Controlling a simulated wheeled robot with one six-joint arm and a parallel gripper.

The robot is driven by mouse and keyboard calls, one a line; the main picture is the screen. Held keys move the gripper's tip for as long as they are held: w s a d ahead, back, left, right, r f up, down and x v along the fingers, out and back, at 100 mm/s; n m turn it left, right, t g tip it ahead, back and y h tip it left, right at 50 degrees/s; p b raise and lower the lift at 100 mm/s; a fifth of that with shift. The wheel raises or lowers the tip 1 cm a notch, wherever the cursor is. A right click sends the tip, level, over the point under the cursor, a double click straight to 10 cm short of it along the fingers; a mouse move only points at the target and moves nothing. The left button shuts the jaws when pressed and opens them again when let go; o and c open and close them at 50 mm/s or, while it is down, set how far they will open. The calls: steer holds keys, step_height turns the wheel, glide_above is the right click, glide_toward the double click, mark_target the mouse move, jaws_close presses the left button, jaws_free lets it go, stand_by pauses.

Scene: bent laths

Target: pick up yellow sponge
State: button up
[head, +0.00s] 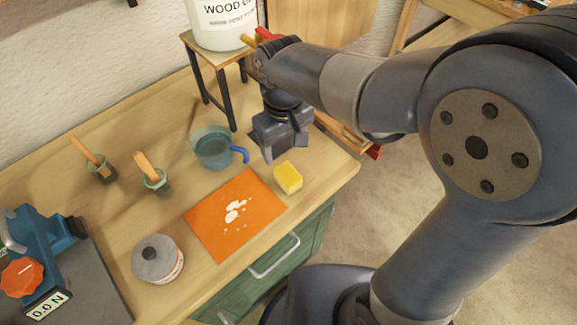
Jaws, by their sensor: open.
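The yellow sponge (288,177) lies on the wooden bench top, at the right corner of an orange mat (213,228). The mat has white spots or spills on it. My gripper (283,150) points down just above and behind the sponge in the picture. Its jaws are open and I see nothing between them. The far finger is partly hidden by the gripper body. The gap between fingertips and bench is hard to judge.
A clear cup with a blue handle (213,150) stands left of my gripper. A small stool (219,62) holds a white bucket (222,20) behind it. A round tin (158,260), two jars with wooden handles (152,180) and a blue device (45,245) stand left.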

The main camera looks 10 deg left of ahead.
mark_target(284, 168)
step_height(284, 168, down, 6)
steer(key=shift+r, duration=0.1)
step_height(284, 168, down, 5)
steer(key=shift+w+a+r+p, duration=0.1)
steer(key=shift+a+p, duration=0.05)
steer(key=shift+p, duration=0.2)
steer(key=c, duration=1)
